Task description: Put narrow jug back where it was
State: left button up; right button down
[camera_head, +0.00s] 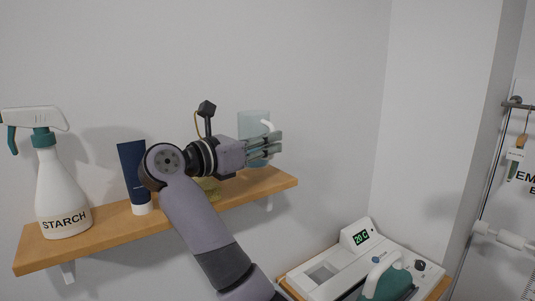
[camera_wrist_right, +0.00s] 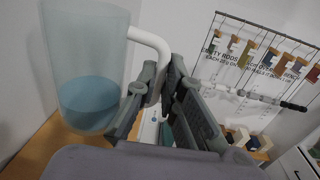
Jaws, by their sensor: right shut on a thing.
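The narrow jug (camera_head: 254,122) is tall and see-through, with a white handle, at the right part of the wooden shelf (camera_head: 237,190). In the right wrist view the jug (camera_wrist_right: 88,60) is upright with blue liquid in its lower part. My right gripper (camera_head: 272,146) is shut on the jug's white handle (camera_wrist_right: 152,45). My left gripper is out of view.
A starch spray bottle (camera_head: 62,195) and a dark blue tube (camera_head: 131,170) stand on the shelf to the left.

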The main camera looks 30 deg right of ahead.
aim_at(267, 158)
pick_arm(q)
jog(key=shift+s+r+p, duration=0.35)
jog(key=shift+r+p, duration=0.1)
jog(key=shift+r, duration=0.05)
pick_arm(e)
notch_tip(267, 158, down, 3)
jog(key=shift+f, duration=0.2)
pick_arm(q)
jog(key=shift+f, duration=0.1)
pick_arm(e)
jog(key=shift+f, duration=0.1)
jog(key=shift+a+f, duration=0.1)
jog(key=c, duration=1.7)
grip_release()
